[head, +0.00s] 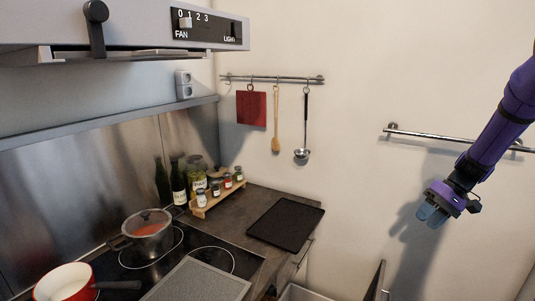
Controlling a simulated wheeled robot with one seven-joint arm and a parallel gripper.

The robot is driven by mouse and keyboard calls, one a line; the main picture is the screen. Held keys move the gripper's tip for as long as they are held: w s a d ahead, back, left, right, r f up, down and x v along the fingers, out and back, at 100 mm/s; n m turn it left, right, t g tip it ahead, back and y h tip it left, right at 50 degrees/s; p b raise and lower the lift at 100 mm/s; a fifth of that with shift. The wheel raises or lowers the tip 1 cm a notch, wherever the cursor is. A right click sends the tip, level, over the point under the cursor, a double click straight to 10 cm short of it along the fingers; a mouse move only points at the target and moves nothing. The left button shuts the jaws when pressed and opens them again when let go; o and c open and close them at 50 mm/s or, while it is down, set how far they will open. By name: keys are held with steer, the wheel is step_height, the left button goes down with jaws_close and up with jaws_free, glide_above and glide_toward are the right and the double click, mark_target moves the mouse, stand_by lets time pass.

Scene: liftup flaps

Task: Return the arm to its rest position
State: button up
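My gripper (432,215) hangs at the end of my purple arm at the right of the head view, in front of the bare wall. Its bluish fingertips point down and to the left, and nothing is seen in them. The gap between the fingers is too small to judge. The gripper is apart from the counter and the hanging utensils.
An empty wall rail (455,136) runs behind my arm. A second rail (272,79) holds a red cloth, a wooden spoon and a ladle. A range hood (120,25) is at upper left. Below are a pot (148,240), a red pan (62,285) and a black mat (285,224).

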steer(key=s+a+r+n+t+h, duration=0.1)
steer(key=s+a+r+h, duration=0.1)
steer(key=s+a+r, duration=0.5)
steer(key=s+a+r+h, duration=0.25)
steer(key=a+r, duration=0.25)
steer(key=r, duration=0.4)
steer(key=s+a+r+t+h, duration=0.1)
steer(key=s+a+r+t, duration=0.1)
steer(key=s, duration=0.6)
steer(key=s+a+r+t+h, duration=0.1)
steer(key=s+a+r+t, duration=0.2)
steer(key=s, duration=0.5)
steer(key=shift+s+a+h, duration=0.3)
steer(key=shift+a+h, duration=0.05)
steer(key=shift+a, duration=0.4)
